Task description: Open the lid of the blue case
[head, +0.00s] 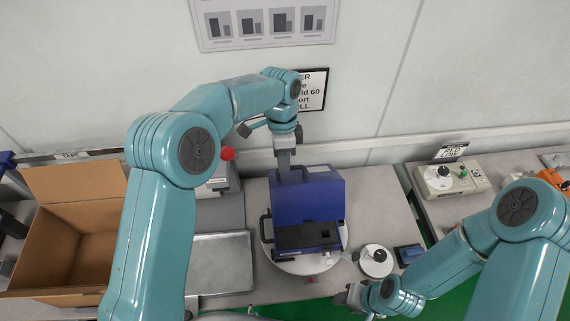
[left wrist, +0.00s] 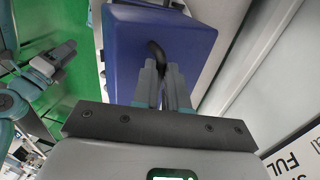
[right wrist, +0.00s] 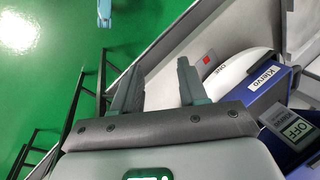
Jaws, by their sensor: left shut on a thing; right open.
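The blue case (head: 308,240) stands on a round white turntable (head: 325,264). Its blue lid (head: 308,200) is raised, standing up at the back, and the dark inside of the case shows in front. My left gripper (head: 285,170) is at the top edge of the lid. In the left wrist view the fingers (left wrist: 165,75) are shut around a black loop handle (left wrist: 156,50) on the blue lid (left wrist: 185,38). My right gripper (head: 350,296) is open and empty near the front edge of the table; its spread fingers (right wrist: 160,78) show in the right wrist view.
A small round white device (head: 376,260) and a dark blue block (head: 409,254) sit right of the case. An open cardboard box (head: 75,230) and a grey tray (head: 220,262) are to the left. A beige tester (head: 450,178) stands on the right bench.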

